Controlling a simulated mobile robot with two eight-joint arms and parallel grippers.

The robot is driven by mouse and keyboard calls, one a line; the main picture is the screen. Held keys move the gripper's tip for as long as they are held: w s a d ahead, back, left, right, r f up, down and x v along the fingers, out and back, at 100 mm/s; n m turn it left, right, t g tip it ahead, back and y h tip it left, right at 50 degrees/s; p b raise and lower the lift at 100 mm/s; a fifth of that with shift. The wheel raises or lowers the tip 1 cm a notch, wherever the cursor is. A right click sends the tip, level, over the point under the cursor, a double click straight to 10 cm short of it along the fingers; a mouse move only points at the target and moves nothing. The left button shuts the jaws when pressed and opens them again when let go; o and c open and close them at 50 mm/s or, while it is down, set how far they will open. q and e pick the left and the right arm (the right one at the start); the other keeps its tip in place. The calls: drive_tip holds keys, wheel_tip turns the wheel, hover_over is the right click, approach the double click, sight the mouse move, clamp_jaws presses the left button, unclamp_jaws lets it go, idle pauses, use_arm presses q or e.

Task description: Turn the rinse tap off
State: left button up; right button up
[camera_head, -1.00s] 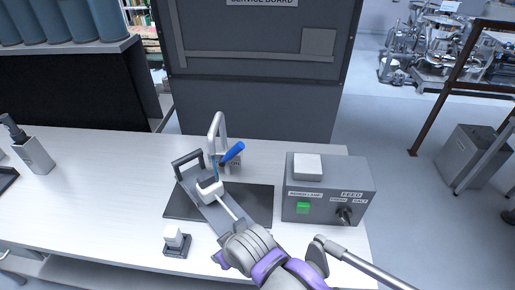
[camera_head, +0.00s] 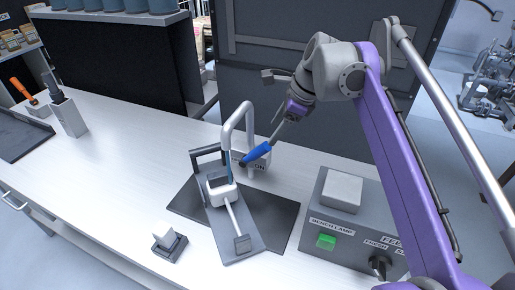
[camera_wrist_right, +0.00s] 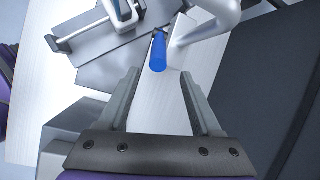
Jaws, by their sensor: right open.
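The rinse tap (camera_head: 247,112) is a pale curved pipe at the back of the bench, with a blue lever handle (camera_head: 257,152) pointing up and to the right. A light blue stream (camera_head: 228,165) runs down from its spout into a white cup-like part below. A plate behind the handle reads "ON". My right gripper (camera_head: 277,132) is above and beside the handle's free end. In the right wrist view, the open fingers (camera_wrist_right: 159,76) point at the blue handle (camera_wrist_right: 158,54), whose end lies about between the fingertips. I cannot tell whether they touch it. My left gripper is out of view.
A grey tray fixture (camera_head: 232,225) with a handle stands on a dark mat (camera_head: 275,228) under the tap. A grey control box (camera_head: 345,240) sits at right, a small white-topped block (camera_head: 168,240) at front.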

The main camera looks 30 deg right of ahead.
sight(264, 144)
drive_tip(key=b+x, duration=0.1)
drive_tip(key=x, duration=0.9)
drive_tip(key=shift+a+f, duration=0.1)
drive_tip(key=shift+a, duration=0.05)
drive_tip(key=shift+c, duration=0.2)
clamp_jaws()
idle(0.9)
